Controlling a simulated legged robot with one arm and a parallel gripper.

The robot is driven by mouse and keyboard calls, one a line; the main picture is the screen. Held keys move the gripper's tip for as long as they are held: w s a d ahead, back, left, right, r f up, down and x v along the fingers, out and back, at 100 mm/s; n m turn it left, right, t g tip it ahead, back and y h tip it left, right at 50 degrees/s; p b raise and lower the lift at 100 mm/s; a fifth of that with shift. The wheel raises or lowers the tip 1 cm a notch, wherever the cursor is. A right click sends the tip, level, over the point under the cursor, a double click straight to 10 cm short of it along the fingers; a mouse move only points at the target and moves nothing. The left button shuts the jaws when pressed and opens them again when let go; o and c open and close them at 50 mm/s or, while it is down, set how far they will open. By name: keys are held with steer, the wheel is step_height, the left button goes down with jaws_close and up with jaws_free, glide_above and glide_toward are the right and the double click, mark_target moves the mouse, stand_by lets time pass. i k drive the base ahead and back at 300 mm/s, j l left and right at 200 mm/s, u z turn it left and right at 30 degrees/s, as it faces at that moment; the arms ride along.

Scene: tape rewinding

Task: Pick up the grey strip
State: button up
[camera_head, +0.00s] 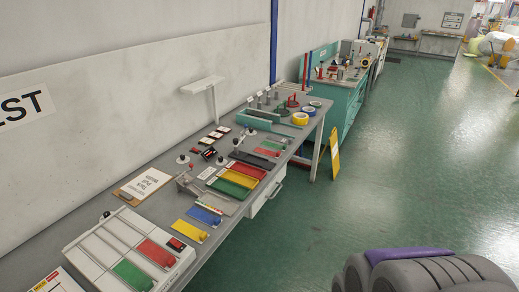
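A yellow strip (189,231) lies on the near side of the blue one. My gripper is not in view, and nothing is seen touching these pieces.
A white panel (88,247) with a red strip (157,252) and a green strip (133,275) stands at the near end. A yellow board (335,153) stands on the floor. The green floor at right is largely clear.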

mark_target(289, 142)
steer(key=i+l, duration=0.25)
steer(key=i, duration=0.25)
steer(key=i+l+z, duration=0.1)
steer(key=i+l, duration=0.2)
steer(key=i, duration=0.2)
steer(key=i+l, duration=0.2)
steer(key=i, duration=0.3)
steer(key=i+l+z, duration=0.1)
steer(key=i+l, duration=0.15)
steer(key=i, duration=0.25)
steer(key=i+l, duration=0.2)
steer(key=i, duration=0.3)
steer(key=z, duration=0.05)
